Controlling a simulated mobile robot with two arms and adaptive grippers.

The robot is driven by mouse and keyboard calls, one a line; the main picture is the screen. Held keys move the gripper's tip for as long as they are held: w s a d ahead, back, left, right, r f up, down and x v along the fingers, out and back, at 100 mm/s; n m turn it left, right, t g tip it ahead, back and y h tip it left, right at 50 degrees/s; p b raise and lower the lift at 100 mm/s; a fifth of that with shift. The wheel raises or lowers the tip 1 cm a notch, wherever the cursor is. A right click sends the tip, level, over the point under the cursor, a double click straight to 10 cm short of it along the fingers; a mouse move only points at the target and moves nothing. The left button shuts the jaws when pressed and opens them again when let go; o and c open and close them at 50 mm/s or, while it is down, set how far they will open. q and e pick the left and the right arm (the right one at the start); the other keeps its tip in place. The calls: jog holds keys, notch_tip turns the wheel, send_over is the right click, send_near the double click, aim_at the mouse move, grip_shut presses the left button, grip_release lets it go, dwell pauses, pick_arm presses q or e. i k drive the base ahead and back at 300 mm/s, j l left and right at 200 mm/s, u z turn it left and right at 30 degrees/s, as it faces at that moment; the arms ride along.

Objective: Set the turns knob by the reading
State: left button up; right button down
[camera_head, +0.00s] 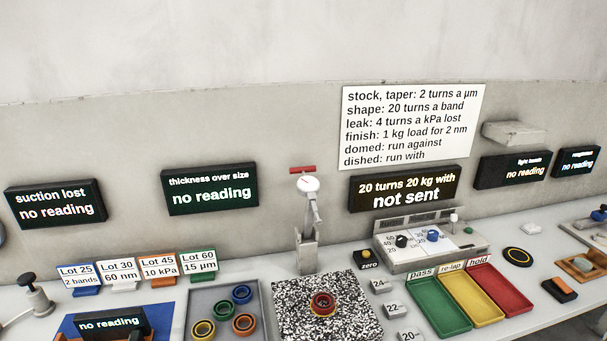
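A grey control box (432,252) stands at the back of the bench, with a black knob (402,241) at its left and a blue knob (433,236) at its middle. Small scale numbers sit beside the black knob; I cannot tell which knob is for turns. A small lever with a pale tip (454,218) stands at the right. The display above the box (403,189) reads "20 turns 20 kg with" and "not sent". The thickness display (210,189) and suction display (56,204) read "no reading". Neither of my grippers is in view.
A grey tray (255,292) holds several rings. Green, yellow and red trays (497,290) lie before the box. A rule sign (412,125) hangs above.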

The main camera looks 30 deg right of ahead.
aim_at(401, 242)
jog(key=z, duration=1.7)
